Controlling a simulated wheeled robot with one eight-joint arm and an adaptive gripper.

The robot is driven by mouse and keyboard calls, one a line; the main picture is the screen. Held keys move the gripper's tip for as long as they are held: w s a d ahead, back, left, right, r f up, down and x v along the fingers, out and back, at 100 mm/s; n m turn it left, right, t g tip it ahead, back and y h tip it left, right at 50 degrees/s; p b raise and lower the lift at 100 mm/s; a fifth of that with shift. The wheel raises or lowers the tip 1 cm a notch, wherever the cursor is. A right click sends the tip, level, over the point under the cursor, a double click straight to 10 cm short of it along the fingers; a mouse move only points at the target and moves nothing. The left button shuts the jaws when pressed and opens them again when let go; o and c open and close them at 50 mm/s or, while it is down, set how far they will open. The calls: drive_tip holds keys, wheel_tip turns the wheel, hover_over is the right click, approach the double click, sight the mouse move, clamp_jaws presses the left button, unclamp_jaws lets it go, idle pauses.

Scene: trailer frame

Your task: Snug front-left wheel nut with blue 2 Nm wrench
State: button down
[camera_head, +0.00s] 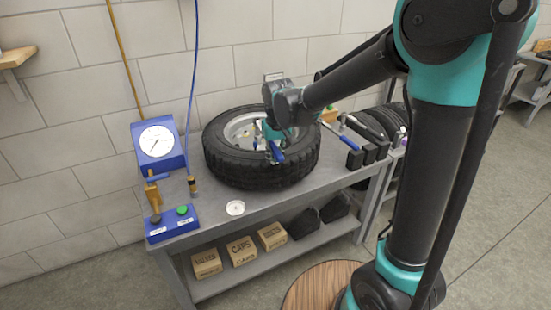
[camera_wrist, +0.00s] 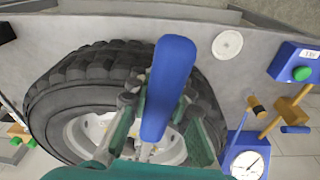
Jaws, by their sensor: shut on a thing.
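A black tyre on a pale rim (camera_head: 225,167) lies flat on the grey bench; the tyre also shows in the wrist view (camera_wrist: 62,108). My gripper (camera_head: 273,143) is over the rim in the head view. In the wrist view my gripper (camera_wrist: 157,103) is shut on a blue wrench handle (camera_wrist: 168,82). The handle also shows below the gripper in the head view (camera_head: 278,153). The wrench's far end and the nut under it are hidden by my gripper and the handle. I cannot tell whether they touch.
Another blue-handled tool (camera_head: 349,142) rests at black holders (camera_head: 370,153) right of the tyre. A blue gauge (camera_head: 158,163), a button box (camera_head: 170,228) and a white disc (camera_head: 235,208) stand or lie at the left.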

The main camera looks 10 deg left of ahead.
drive_tip(key=shift+s+a+m, duration=0.3)
drive_tip(key=shift+a+m, duration=0.1)
drive_tip(key=shift+a, duration=0.35)
drive_tip(key=shift+s+a+m, duration=0.25)
drive_tip(key=shift+a+m, duration=0.15)
drive_tip(key=shift+a, duration=0.45)
drive_tip(key=shift+w+d+n, duration=0.2)
drive_tip(key=shift+d+n, duration=0.05)
drive_tip(key=shift+d, duration=0.25)
drive_tip(key=shift+w+d+n, duration=0.15)
drive_tip(key=shift+d+n, duration=0.1)
drive_tip(key=shift+d, duration=0.25)
drive_tip(key=c, duration=2.2)
unclamp_jaws()
clamp_jaws()
drive_tip(key=shift+r, duration=0.2)
